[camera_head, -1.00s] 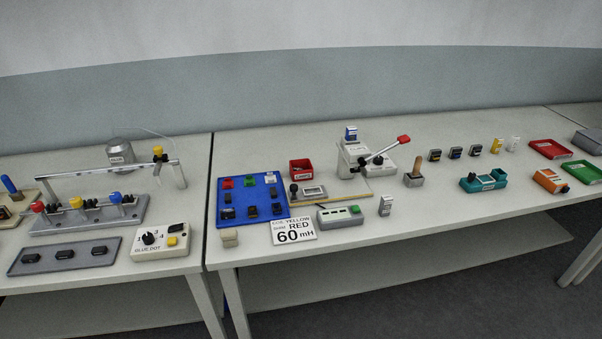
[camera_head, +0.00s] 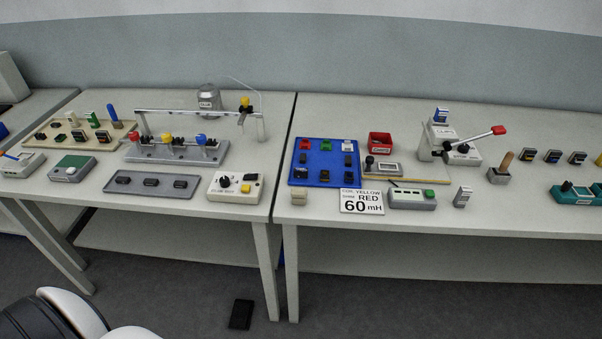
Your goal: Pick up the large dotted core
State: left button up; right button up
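No core with dots can be made out at this size. Small dark blocks sit in rows on a blue tray (camera_head: 325,183), along with a red, a green and a white-topped one. Several black pieces lie on a grey tray (camera_head: 128,190) on the left table. A beige tray (camera_head: 47,135) further left holds several more small dark pieces. Any dots on these pieces are too small to see. Neither of my grippers is in view.
A sign reading "60 mH" (camera_head: 361,201) lies before the blue tray. A dial box (camera_head: 236,187), a coil rack (camera_head: 177,153) and a lever press (camera_head: 463,153) stand on the tables. A dark flat object (camera_head: 241,314) lies on the floor. Floor before the tables is mostly clear.

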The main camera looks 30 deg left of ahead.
aim_at(299, 171)
jog(key=i+j, duration=0.15)
jog(key=j, duration=0.2)
jog(key=i+j+u, duration=0.1)
jog(key=j, duration=0.25)
jog(key=i+j, duration=0.2)
jog(key=j, duration=0.15)
jog(key=i+j+u, duration=0.1)
jog(key=j, duration=0.25)
jog(key=i, duration=0.1)
